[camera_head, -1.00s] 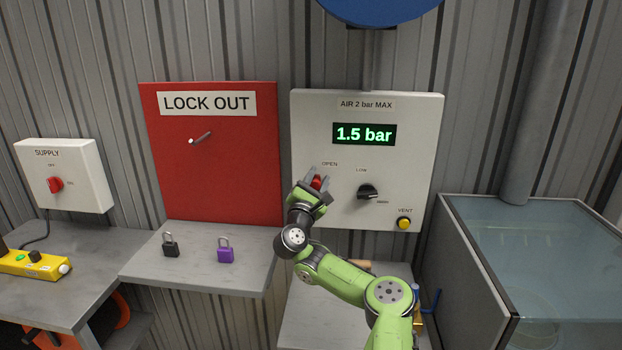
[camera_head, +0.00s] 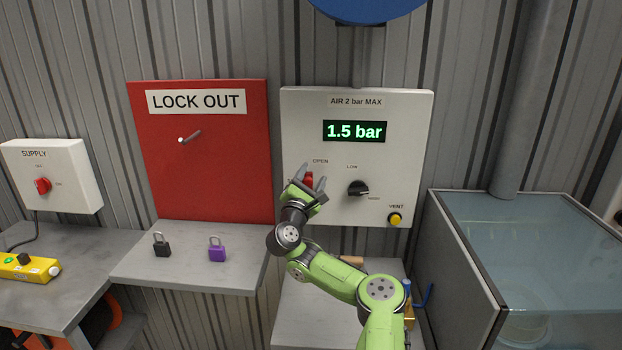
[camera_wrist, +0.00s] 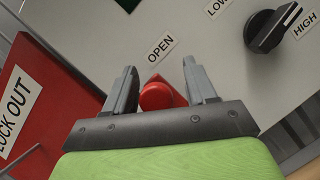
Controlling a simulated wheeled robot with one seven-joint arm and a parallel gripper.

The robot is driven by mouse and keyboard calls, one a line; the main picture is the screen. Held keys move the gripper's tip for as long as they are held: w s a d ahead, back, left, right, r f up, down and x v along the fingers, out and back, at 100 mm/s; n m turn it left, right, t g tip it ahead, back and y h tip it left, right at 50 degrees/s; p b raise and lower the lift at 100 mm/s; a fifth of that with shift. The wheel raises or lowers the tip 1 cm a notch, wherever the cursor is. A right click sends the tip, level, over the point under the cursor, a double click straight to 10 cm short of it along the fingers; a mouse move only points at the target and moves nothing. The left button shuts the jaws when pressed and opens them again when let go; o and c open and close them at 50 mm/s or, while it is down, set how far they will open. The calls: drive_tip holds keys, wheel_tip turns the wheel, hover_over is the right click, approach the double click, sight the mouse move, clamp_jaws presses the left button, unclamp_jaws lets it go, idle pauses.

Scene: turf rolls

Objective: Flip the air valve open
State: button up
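The air panel (camera_head: 415,115) is a pale board on the corrugated wall, and its display (camera_head: 356,131) reads 1.5 bar. The red air valve handle (camera_head: 309,179) sits under the OPEN label (camera_head: 320,161). My gripper (camera_head: 309,179) is in front of it. In the wrist view the red valve (camera_wrist: 157,96) lies between the two spread fingers (camera_wrist: 160,88), with a gap on both sides. The gripper is open and holds nothing. The valve's lower part is hidden behind the gripper body.
A black LOW/HIGH knob (camera_head: 358,188) and a yellow VENT button (camera_head: 395,219) are right of the valve. The red LOCK OUT board (camera_head: 230,170) is left, above a shelf with black (camera_head: 162,245) and purple (camera_head: 217,249) padlocks. A water tank (camera_head: 530,240) stands right.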

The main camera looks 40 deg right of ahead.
drive_tip(key=shift+a, duration=0.3)
drive_tip(key=b+v, duration=0.9)
drive_tip(key=v, duration=0.6)
